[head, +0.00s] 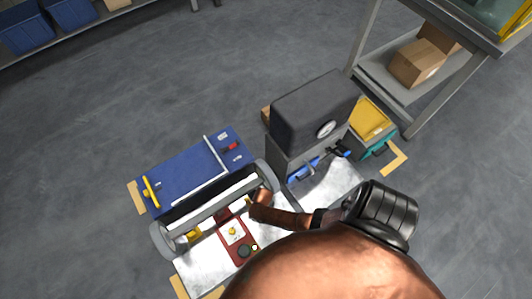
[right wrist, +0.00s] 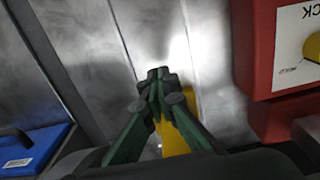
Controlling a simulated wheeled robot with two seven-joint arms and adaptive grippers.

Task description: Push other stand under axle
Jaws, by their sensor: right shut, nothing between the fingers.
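The axle (head: 214,204) is a grey bar with a wheel at each end, lying in front of the blue chassis (head: 190,172). One yellow stand (head: 193,234) shows by the axle's left part. A small yellow patch (head: 249,201) shows by its right part, beside my copper right arm; it may be the other stand. In the right wrist view, my right gripper (right wrist: 158,82) is shut and empty, with a yellow piece (right wrist: 180,132) partly hidden behind its fingers. I cannot tell whether they touch. My left gripper is out of view.
The red jack (head: 236,240) sits between the wheels, and close on the right in the right wrist view (right wrist: 270,60). A dark grey box (head: 310,108) and a teal bin with yellow contents (head: 370,125) stand to the right. Pale floor mat (head: 205,268) lies in front.

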